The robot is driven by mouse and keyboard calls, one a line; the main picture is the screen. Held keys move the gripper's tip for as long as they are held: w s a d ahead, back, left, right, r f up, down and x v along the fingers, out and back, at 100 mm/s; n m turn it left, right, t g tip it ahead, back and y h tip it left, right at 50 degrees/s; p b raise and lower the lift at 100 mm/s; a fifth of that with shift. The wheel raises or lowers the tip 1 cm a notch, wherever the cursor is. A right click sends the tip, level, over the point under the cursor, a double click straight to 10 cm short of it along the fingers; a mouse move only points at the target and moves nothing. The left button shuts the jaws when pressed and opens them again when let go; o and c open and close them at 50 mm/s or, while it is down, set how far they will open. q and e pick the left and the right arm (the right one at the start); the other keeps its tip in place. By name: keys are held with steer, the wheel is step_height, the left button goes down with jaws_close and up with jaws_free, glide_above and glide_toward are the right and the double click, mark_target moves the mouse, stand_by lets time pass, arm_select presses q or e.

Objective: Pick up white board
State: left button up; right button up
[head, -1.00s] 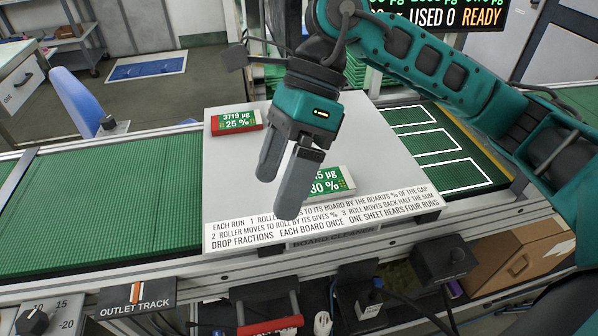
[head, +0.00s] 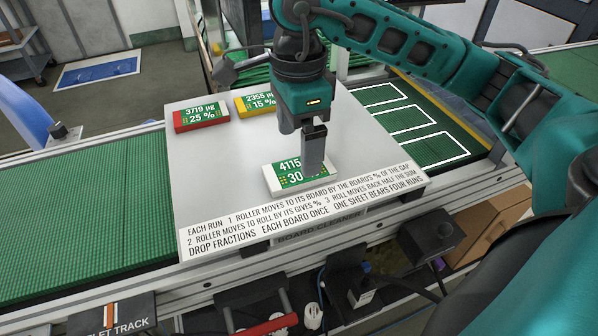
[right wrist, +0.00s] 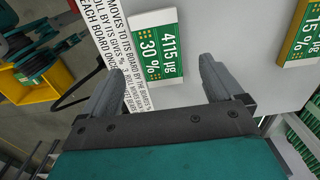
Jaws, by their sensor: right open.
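The white board (head: 283,176), with a green face reading 4115 µg and 30 %, lies flat on the grey board cleaner plate (head: 222,160). In the right wrist view the white board (right wrist: 157,47) lies ahead of the fingertips, between their lines. My right gripper (head: 313,172) points down at the board's right part in the head view, its finger hiding some of the label. In the right wrist view my right gripper (right wrist: 158,82) is open with nothing between its fingers. Whether the fingers touch the board is unclear. My left gripper is out of view.
A red board (head: 201,117) reading 25 % and a yellow board (head: 257,103) reading 15 % lie farther back on the plate. A green track (head: 90,200) runs left. White-outlined slots (head: 420,125) lie right. The plate's left front is clear.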

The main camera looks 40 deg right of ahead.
mark_target(294, 171)
steer(key=f, duration=0.5)
steer(key=shift+a, duration=0.35)
steer(key=shift+c, duration=0.2)
steer(key=c, duration=1.1)
steer(key=shift+c, duration=0.2)
steer(key=shift+w+r, duration=0.1)
steer(key=shift+r, duration=0.05)
